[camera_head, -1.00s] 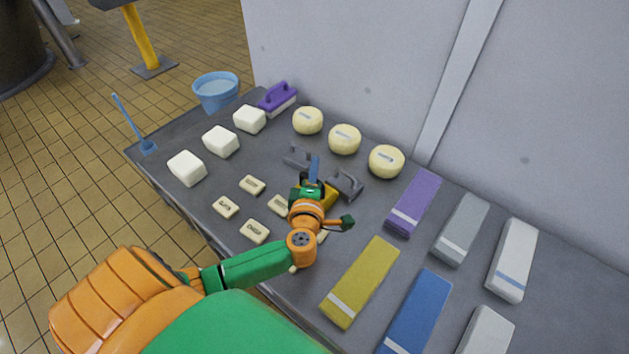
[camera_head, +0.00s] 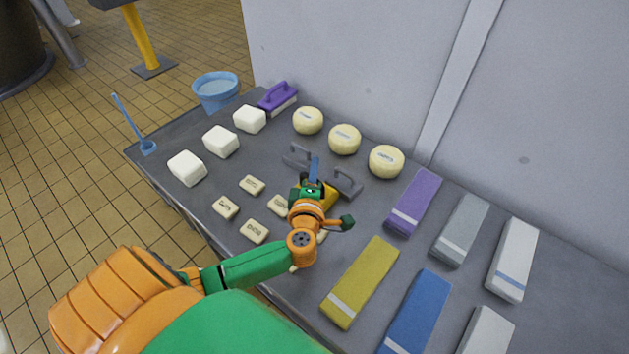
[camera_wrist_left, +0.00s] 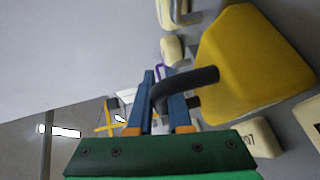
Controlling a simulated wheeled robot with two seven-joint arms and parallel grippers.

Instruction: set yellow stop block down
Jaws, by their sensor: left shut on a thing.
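The yellow stop block (camera_head: 328,196) is partly hidden behind my left gripper in the head view. My left gripper (camera_head: 314,170) is over the middle of the grey table. In the left wrist view the block (camera_wrist_left: 250,65) is a thick yellow piece with a dark curved handle (camera_wrist_left: 190,82). The blue fingers of my left gripper (camera_wrist_left: 160,78) are shut around that handle. I cannot tell whether the block's underside touches the table. My right gripper is not in view.
Grey handled pieces (camera_head: 298,155) stand close by the block on the grey table (camera_head: 180,132). Small cream bars (camera_head: 252,185) lie to its left, round cheeses (camera_head: 345,139) behind. Long packs, including a yellow one (camera_head: 362,280) and a purple one (camera_head: 414,202), lie to the right.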

